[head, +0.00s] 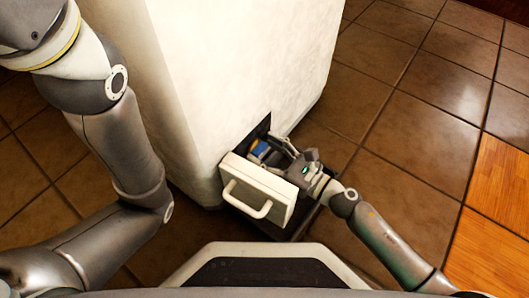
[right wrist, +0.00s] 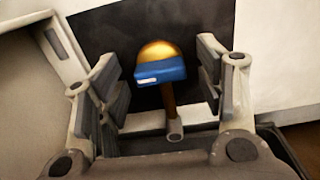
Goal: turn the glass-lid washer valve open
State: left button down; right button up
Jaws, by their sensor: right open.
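The valve (right wrist: 160,74) has a blue handle with a gold dome on top and a brown stem below. It stands inside a dark opening of the white pedestal (head: 230,70). In the head view the blue of the valve (head: 260,148) shows small at the opening's edge. My right gripper (head: 279,150) is open at this opening. In the right wrist view its two fingers stand apart on either side of the valve, with visible gaps. My left arm comes in at the left of the head view, but its gripper is out of frame.
A pulled-out white drawer-like front (head: 257,190) with a handle (head: 245,205) stands before the opening, close beside my right gripper. The right wrist view shows the dark opening (right wrist: 100,38) behind the valve. Tiled floor (head: 420,130) is clear to the right.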

jog(key=shift+w+a, duration=0.15)
jog(key=shift+a, duration=0.05)
jog(key=c, duration=1)
